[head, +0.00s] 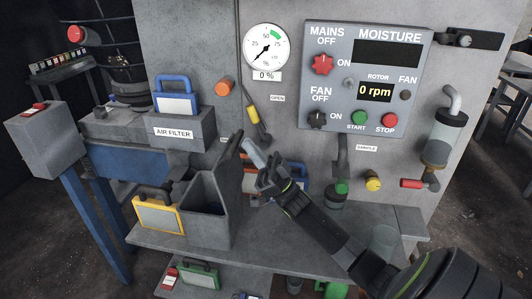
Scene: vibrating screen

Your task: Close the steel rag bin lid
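The grey steel rag bin (209,224) stands on the shelf in front of the machine, left of centre in the head view. Its top is open and its inside looks dark. A dark grey flap that looks like its lid (229,149) stands raised and tilted at the bin's upper right. My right gripper (258,163) reaches in from the lower right, close to the right of the lid. A pale blue-grey piece shows at its tip; whether this is a finger or a separate part is unclear. Contact with the lid cannot be made out. My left gripper is not in view.
A yellow-framed filter (158,216) stands left of the bin, and a blue one (175,98) sits in the air filter holder (182,131) above. Behind are the control panel (364,78) and dial gauge (265,51). The shelf front (200,250) is bare.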

